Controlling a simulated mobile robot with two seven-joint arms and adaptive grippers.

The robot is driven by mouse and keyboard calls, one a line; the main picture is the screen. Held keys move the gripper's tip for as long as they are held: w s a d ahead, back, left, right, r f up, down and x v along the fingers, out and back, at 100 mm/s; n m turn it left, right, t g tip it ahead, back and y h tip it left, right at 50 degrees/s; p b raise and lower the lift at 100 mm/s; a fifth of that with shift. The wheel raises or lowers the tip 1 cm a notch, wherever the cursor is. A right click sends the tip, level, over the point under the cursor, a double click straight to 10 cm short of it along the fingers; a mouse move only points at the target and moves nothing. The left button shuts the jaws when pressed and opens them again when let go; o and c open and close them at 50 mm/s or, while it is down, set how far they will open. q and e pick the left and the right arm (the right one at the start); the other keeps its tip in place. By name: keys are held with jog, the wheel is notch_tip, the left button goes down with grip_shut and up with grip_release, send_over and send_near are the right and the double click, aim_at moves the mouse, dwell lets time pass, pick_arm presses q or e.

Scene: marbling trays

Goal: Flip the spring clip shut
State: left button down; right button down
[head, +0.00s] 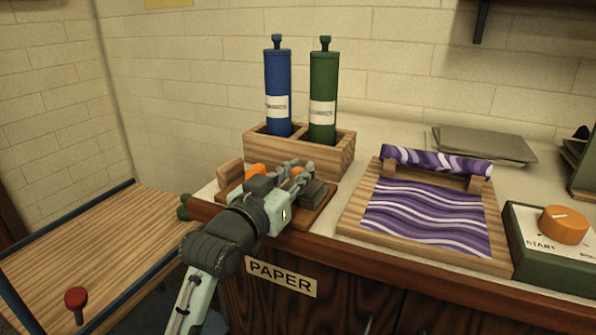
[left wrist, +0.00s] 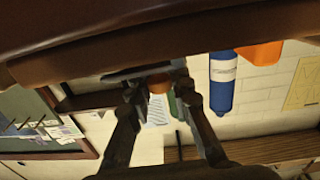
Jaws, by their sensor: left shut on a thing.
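My left gripper (head: 292,178) is over a brown wooden board (head: 232,193) on the counter's front left corner. Its fingers also show in the left wrist view (left wrist: 158,85), close together at a dark flat part, which I take to be the spring clip (left wrist: 140,72). The gripper is shut on it. The fingers and wrist hide most of the clip in the head view, so its angle cannot be told. An orange block (head: 255,172) sits on the board beside the gripper; it also shows in the left wrist view (left wrist: 260,52). My right gripper is out of view.
A wooden rack (head: 262,158) with a blue cylinder (head: 278,85) and a green cylinder (head: 323,85) stands close behind. A marbling tray (head: 352,215) with purple patterned sheet is to the right, then a green box with an orange knob (head: 563,225). A lower slatted cart (head: 90,235) is left.

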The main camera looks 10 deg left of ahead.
pick_arm(q)
jog(key=c, duration=1.4)
grip_release()
jog(key=shift+o, duration=0.2)
jog(key=shift+v, duration=3.8)
